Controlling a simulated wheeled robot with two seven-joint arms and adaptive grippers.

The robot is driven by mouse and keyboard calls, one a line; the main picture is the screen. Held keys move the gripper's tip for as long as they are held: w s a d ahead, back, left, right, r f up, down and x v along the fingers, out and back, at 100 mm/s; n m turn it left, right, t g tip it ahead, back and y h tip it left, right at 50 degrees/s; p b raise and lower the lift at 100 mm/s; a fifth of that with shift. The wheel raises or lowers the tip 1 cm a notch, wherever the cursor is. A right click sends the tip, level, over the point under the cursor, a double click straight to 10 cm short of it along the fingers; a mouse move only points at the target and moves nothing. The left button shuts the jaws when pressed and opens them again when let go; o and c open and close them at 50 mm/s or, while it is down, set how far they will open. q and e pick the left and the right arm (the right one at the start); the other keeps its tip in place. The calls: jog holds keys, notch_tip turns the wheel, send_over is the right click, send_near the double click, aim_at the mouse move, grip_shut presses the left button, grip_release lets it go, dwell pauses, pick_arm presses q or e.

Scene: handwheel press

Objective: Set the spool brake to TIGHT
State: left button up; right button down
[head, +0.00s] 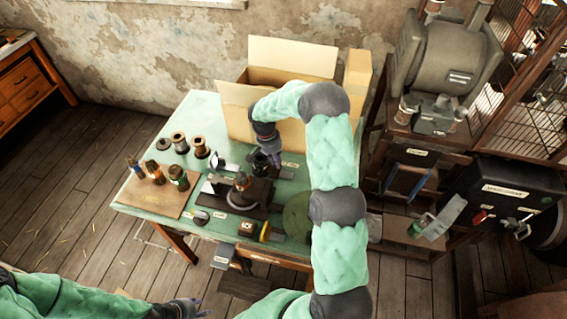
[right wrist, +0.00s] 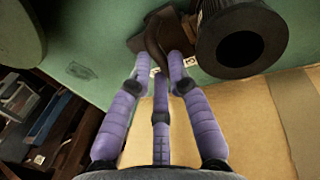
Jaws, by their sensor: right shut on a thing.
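My right gripper (head: 267,155) reaches down at the back of the green table, in front of the cardboard box. In the right wrist view its purple fingers (right wrist: 160,66) are closed around a dark, curved lever (right wrist: 152,38), which looks like the spool brake's lever. A dark spool (right wrist: 243,42) stands right beside the lever. Small white labels (right wrist: 190,61) lie by the fingertips, too small to read, so I cannot tell the brake's setting. In the head view the gripper hides most of the brake. My left gripper (head: 188,308) is low at the bottom edge, away from the table.
An open cardboard box (head: 235,103) stands behind my right gripper. The table (head: 150,205) also holds several spools (head: 179,142), a wooden board (head: 150,199) with upright handled pieces, and a dark press-like device (head: 238,195). A shelf with machinery (head: 440,70) stands at the right.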

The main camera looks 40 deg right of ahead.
aim_at(269, 168)
jog(key=shift+w+r, duration=0.1)
jog(key=c, duration=1.1)
grip_release()
jog(key=shift+w+a, duration=0.15)
jog(key=shift+c, duration=0.2)
jog(key=v, duration=1.2)
